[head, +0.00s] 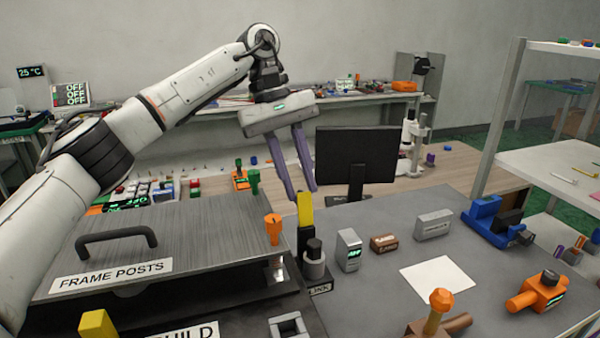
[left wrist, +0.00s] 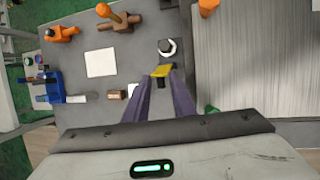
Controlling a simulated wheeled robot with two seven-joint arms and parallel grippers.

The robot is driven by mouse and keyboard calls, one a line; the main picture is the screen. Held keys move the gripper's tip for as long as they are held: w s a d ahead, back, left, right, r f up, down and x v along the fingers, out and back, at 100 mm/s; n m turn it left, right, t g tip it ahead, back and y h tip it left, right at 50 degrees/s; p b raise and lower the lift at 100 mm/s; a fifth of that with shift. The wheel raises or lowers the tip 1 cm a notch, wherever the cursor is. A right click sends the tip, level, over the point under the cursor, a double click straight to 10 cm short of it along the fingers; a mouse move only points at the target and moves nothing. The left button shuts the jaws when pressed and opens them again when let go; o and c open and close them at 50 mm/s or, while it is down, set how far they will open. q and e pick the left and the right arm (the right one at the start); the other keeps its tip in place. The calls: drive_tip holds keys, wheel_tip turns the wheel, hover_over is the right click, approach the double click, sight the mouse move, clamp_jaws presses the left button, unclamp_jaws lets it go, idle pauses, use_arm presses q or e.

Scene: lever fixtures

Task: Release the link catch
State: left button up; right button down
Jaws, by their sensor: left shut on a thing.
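The link catch (head: 305,240) is an upright lever with a yellow top (head: 305,207) on a dark stem, beside a grey cylinder with a black knob (head: 314,262) and a label reading LINK (head: 320,289). My left gripper (head: 302,193) comes down from above with its purple fingers shut on the yellow top. In the left wrist view the yellow top (left wrist: 161,70) sits between the tips of the left gripper (left wrist: 160,78). The fingers partly hide the contact. My right gripper is in neither view.
A grey panel labelled FRAME POSTS (head: 190,235), with a dark handle, lies left of the catch. An orange post (head: 273,229) stands close by. Small grey (head: 348,250) and brown (head: 384,243) blocks sit to the right. A monitor (head: 357,156) stands behind. White paper (head: 437,275) lies flat on the grey surface.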

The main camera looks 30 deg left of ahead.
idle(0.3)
use_arm(q)
drive_tip(key=o, duration=0.7)
drive_tip(key=shift+a, duration=0.1)
drive_tip(key=shift+v, duration=5.15)
